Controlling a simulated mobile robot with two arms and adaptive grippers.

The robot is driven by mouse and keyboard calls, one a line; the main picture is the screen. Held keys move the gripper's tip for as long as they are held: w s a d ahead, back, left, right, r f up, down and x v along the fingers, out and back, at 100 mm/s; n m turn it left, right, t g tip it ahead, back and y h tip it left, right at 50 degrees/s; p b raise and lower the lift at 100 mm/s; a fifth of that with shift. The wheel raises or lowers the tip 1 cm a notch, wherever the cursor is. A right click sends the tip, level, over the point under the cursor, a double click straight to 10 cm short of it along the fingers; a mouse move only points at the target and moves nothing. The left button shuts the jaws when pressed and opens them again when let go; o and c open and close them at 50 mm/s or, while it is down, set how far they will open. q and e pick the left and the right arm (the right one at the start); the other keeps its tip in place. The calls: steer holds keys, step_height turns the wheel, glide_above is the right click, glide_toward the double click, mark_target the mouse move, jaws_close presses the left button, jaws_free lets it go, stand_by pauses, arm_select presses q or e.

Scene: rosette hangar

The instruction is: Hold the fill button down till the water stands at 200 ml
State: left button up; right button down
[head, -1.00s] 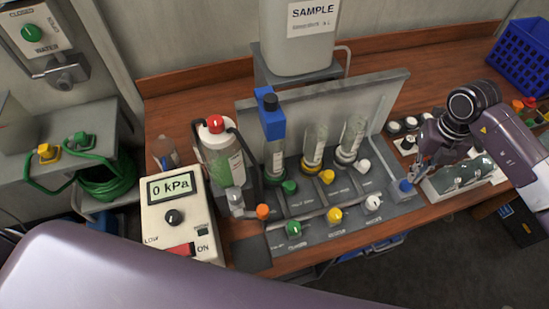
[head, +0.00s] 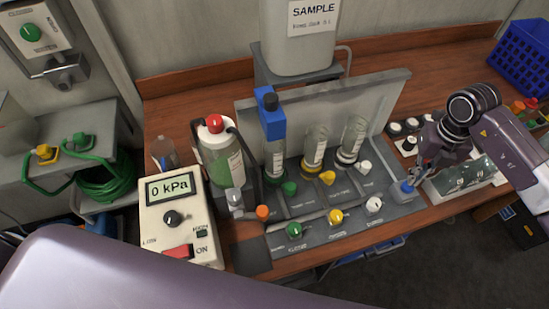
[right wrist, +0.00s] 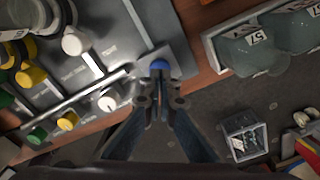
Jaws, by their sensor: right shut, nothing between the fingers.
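A blue button (head: 407,187) sits on a small grey block at the right end of the grey filter stand (head: 405,207). In the right wrist view the blue button (right wrist: 160,65) lies just beyond my fingertips. My right gripper (head: 417,177) is shut and empty, with its tips at or just over the button. I cannot tell whether they touch it. Clear cups (head: 316,145) stand on the stand, left of the gripper. I cannot read a water level or a 200 ml mark. My left gripper is out of view.
A pressure box (head: 178,215) reading 0 kPa stands left of the stand. A white tray with clear bags (head: 470,178) lies close to the right of my gripper. A sample tank (head: 300,40) stands behind. A blue crate (head: 522,55) is at the far right.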

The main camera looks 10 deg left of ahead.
mark_target(409, 187)
steer(key=shift+f, duration=0.1)
stand_by(0.4)
steer(key=shift+f+b, duration=1.15)
steer(key=shift+f, duration=0.2)
steer(key=shift+s+f, duration=0.2)
steer(key=shift+s, duration=0.05)
stand_by(2.0)
steer(key=shift+w+r+p, duration=0.2)
steer(key=shift+r+p, duration=0.4)
steer(key=shift+r, duration=0.55)
steer(key=shift+r+p, duration=1.65)
steer(key=shift+r, duration=1.1)
steer(key=shift+w, duration=0.1)
